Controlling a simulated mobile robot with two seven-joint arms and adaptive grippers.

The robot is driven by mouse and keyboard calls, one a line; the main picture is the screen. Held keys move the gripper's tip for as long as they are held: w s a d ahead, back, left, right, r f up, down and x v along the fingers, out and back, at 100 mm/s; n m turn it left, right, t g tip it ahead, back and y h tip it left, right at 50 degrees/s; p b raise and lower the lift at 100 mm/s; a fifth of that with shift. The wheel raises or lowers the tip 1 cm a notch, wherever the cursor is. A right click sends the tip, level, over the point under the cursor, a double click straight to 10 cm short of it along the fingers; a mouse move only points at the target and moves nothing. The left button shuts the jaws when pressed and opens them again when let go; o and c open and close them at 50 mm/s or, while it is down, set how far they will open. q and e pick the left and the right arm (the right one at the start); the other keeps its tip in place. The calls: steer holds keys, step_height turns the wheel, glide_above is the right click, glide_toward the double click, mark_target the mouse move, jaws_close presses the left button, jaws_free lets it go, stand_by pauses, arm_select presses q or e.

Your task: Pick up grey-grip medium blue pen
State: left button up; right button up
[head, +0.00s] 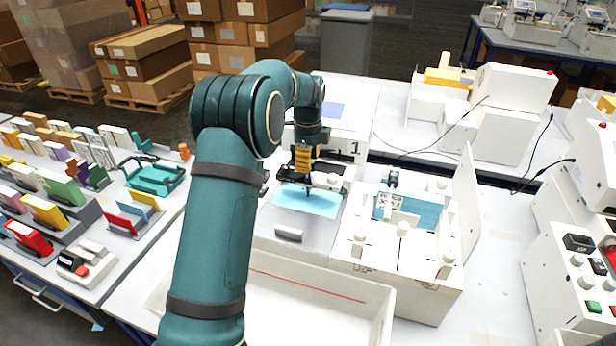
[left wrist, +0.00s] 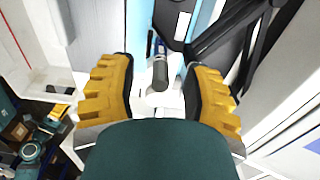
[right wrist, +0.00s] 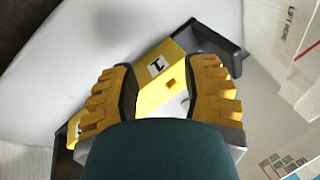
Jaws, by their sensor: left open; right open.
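My left gripper (head: 302,158), with yellow finger pads, is over the pen plotter, above its light blue sheet (head: 306,200). In the left wrist view, the left gripper (left wrist: 162,92) is open. A short pen-like thing with a grey grip (left wrist: 160,72) and a bit of blue shows between its fingers, with clear gaps on both sides. It looks like the grey-grip blue pen in the plotter's carriage; its full length is hidden. In the head view the gripper covers most of it. My right gripper (right wrist: 165,92) is open and empty; it shows only in the right wrist view.
Dark carriage arms (left wrist: 225,30) are close to the left gripper. The right wrist view shows a yellow block marked 1 (right wrist: 172,58).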

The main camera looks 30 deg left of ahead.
arm_select(q)
steer(key=shift+f, duration=0.6)
jaws_close()
steer(key=shift+r, duration=0.1)
